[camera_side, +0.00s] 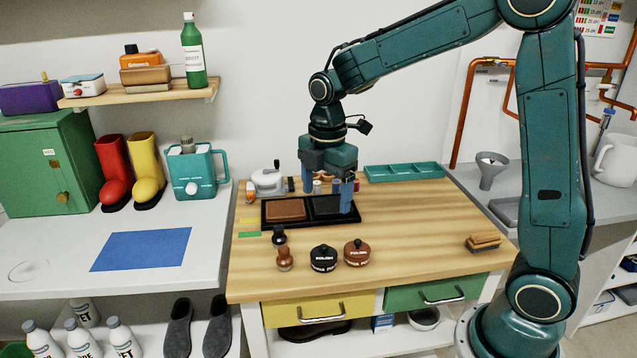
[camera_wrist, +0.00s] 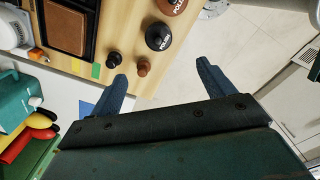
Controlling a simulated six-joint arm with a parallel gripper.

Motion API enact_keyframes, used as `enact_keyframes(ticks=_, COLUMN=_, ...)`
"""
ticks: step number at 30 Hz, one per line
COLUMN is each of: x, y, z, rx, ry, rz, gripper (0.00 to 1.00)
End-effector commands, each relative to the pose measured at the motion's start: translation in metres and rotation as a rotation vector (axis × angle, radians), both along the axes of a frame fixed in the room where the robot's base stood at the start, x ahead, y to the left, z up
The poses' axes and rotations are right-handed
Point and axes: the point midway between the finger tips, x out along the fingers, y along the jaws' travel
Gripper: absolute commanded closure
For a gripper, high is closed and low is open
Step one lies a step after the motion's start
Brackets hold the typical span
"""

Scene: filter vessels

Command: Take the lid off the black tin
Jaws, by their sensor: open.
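The black tin (camera_side: 324,258), labelled POLISH, stands on the wooden workbench near its front edge with its knobbed lid on. It also shows in the wrist view (camera_wrist: 159,37), near the top middle. A brown polish tin (camera_side: 357,252) stands just right of it, and shows partly cut off in the wrist view (camera_wrist: 172,6). My gripper (camera_side: 328,190) is open and empty, with blue fingers pointing down above the black tray, behind the tins. In the wrist view its fingers (camera_wrist: 162,82) are spread wide, with nothing between them touching them.
Two small knobbed pieces, one black (camera_side: 279,236) and one brown (camera_side: 285,259), stand close left of the black tin. A black tray (camera_side: 269,217) holds a brown pad. A brush (camera_side: 483,242) lies at right. The bench between brush and tins is clear.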

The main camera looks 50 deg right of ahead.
Motion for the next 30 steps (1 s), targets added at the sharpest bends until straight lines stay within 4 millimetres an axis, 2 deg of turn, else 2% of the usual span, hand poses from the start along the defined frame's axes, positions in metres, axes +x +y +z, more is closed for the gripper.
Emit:
enact_keyframes(ticks=4, x=0.007, y=-0.001, z=-0.008, rx=0.001, ry=0.018, rz=0.051, gripper=0.19)
enact_keyframes(ticks=14, x=0.007, y=-0.001, z=-0.014, rx=0.001, ry=0.020, rz=0.059, gripper=0.19)
enact_keyframes(ticks=20, x=0.007, y=-0.001, z=-0.036, rx=0.001, ry=0.022, rz=0.058, gripper=0.19)
enact_keyframes(ticks=30, x=0.007, y=-0.002, z=-0.084, rx=0.001, ry=0.022, rz=0.058, gripper=0.19)
